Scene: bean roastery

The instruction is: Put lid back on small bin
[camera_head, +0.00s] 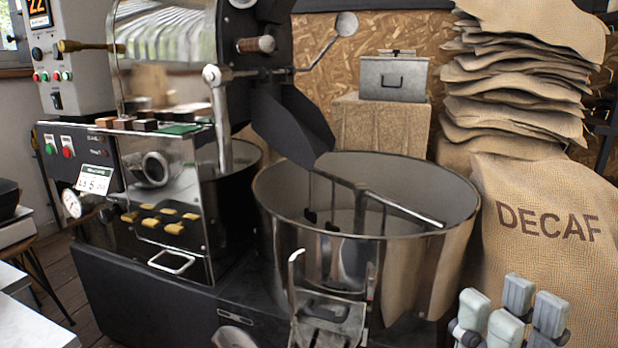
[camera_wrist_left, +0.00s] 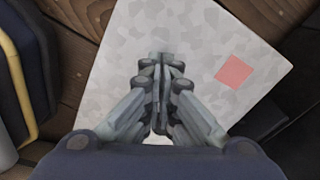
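A small grey metal bin (camera_head: 393,78) with a dark front handle stands on a burlap-covered block at the back in the head view. Its top looks covered, with a small dark handle on it; I cannot tell if this is its lid. I make out no separate lid in either view. My right gripper (camera_head: 512,304) is at the lower right of the head view, fingers up and apart, empty, well in front of the bin. My left gripper (camera_wrist_left: 159,72) shows in the left wrist view with its fingertips together and nothing visible between them, over a pale slab.
The roaster (camera_head: 150,190) and its round metal cooling drum (camera_head: 300,225) fill the left and middle. A DECAF sack (camera_head: 545,265) and stacked burlap bags (camera_head: 520,100) stand at the right. The pale slab (camera_wrist_left: 205,45) has a pink square (camera_wrist_left: 234,72); wooden floor (camera_wrist_left: 60,60) surrounds it.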

